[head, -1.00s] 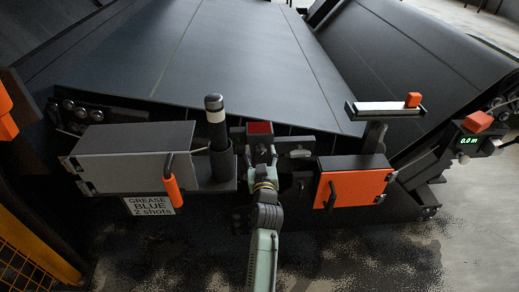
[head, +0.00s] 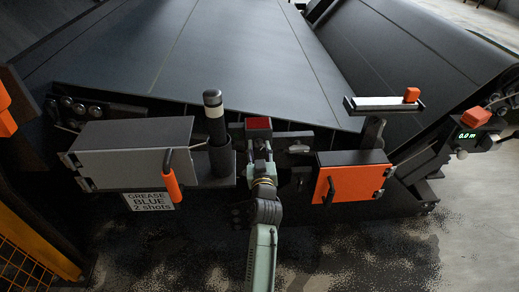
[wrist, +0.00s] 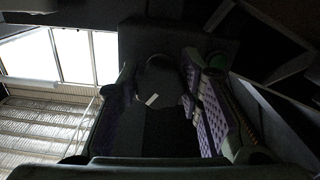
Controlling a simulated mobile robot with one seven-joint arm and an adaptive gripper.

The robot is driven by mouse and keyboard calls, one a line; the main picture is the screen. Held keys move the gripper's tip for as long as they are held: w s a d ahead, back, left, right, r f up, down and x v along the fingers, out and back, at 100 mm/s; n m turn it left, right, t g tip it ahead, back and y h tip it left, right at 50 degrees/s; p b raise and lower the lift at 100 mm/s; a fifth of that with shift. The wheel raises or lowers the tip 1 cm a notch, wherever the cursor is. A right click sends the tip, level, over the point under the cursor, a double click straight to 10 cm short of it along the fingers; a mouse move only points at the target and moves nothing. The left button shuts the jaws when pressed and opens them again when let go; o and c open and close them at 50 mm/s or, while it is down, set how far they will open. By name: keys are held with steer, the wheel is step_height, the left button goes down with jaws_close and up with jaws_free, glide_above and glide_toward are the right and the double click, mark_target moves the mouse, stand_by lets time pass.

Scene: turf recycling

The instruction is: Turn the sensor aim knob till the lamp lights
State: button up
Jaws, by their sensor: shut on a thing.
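My gripper (head: 259,153) reaches the machine's front under a dark box with a red top (head: 258,123). In the wrist view its purple-padded fingers (wrist: 158,104) stand on both sides of a dark round knob (wrist: 160,74). The gripper is shut on the knob. A short white mark on the knob's face points down to the left. In the head view the gripper and arm hide the knob. I cannot make out a lit lamp; whether the red top is the lamp I cannot tell.
Right are an orange door (head: 352,182), a slide with an orange block (head: 411,94) and a display reading 0.0 m (head: 467,136).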

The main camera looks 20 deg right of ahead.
steer(key=shift+m+p, duration=0.3)
steer(key=shift+m, duration=1)
steer(key=o, duration=1.2)
steer(key=shift+c, duration=0.2)
steer(key=v, duration=0.7)
steer(key=shift+s, duration=0.2)
steer(key=shift+a+r, duration=0.1)
